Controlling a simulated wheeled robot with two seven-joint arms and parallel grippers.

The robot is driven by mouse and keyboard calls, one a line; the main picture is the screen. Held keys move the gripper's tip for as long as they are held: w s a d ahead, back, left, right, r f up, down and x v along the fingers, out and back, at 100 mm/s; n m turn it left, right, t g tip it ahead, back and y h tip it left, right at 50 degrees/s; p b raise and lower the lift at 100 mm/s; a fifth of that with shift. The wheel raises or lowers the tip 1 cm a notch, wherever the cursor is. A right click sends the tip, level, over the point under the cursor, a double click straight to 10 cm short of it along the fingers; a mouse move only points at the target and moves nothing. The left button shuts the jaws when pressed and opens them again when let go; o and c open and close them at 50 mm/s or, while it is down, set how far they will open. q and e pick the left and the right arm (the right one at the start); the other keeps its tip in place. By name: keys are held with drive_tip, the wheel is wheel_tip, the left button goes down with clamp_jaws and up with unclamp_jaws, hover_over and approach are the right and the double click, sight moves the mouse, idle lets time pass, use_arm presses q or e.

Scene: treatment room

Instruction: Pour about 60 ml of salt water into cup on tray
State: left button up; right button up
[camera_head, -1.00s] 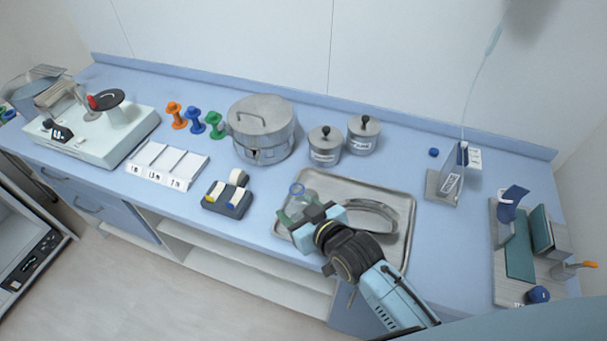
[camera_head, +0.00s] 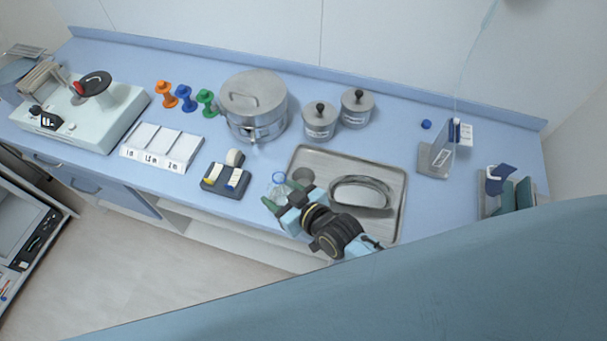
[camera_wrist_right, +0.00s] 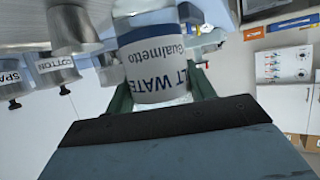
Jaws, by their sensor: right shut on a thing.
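The salt water bottle (camera_head: 278,186) is clear with a blue ring at its top. My right gripper (camera_head: 284,194) is shut on it at the left front of the metal tray (camera_head: 398,225). In the right wrist view the bottle's white label (camera_wrist_right: 165,60) sits between the green fingers; the label and the background jars all appear upside down, so the bottle looks roughly upright. A small round grey shape (camera_head: 303,174), perhaps the cup, is on the tray just behind the gripper; it is partly hidden. My left gripper is not in view.
A kidney dish (camera_head: 361,193) lies on the tray. Two lidded jars (camera_head: 320,121) and a large steel drum (camera_head: 254,105) stand behind. A tape dispenser (camera_head: 226,180) is left of the tray. A stand (camera_head: 437,160) is at right. My own blue body part covers the lower right.

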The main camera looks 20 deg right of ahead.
sight(280, 203)
drive_tip(key=shift+w+r, duration=0.1)
drive_tip(key=shift+d+m+g+y, duration=0.1)
drive_tip(key=shift+m+g+y, duration=0.2)
drive_tip(key=shift+m+y, duration=0.15)
drive_tip(key=shift+m+g+b, duration=0.3)
drive_tip(key=shift+m+b, duration=0.15)
drive_tip(key=m+b, duration=0.1)
drive_tip(key=g+y+b, duration=0.1)
drive_tip(key=m+y+b, duration=0.1)
drive_tip(key=b, duration=0.1)
drive_tip(key=shift+w+d+f+m+g, duration=0.25)
drive_tip(key=shift+w+d+m+g, duration=0.05)
drive_tip(key=shift+d+g, duration=0.1)
drive_tip(key=shift+s+a+f+m+g+y+b, duration=0.2)
drive_tip(key=shift+a+f+m+g+y+b, duration=0.15)
drive_tip(key=shift+m+b, duration=0.4)
drive_tip(key=f+b, duration=0.1)
drive_tip(key=b, duration=0.1)
drive_tip(key=shift+s+a+f+m+y+b, duration=0.2)
drive_tip(key=shift+f+m+y+b, duration=0.1)
drive_tip(key=shift+f, duration=0.1)
drive_tip(key=shift+s+a+f+m+g+y+b, duration=0.25)
drive_tip(key=shift+m+g+y+b, duration=0.25)
drive_tip(key=shift+b, duration=0.25)
drive_tip(key=shift+r+m+y, duration=0.4)
drive_tip(key=shift+m+y, duration=0.1)
drive_tip(key=shift+m, duration=0.15)
drive_tip(key=shift+w+d+r+m+g+y, duration=0.2)
drive_tip(key=shift+m+g+y, duration=0.15)
drive_tip(key=shift+m, duration=0.15)
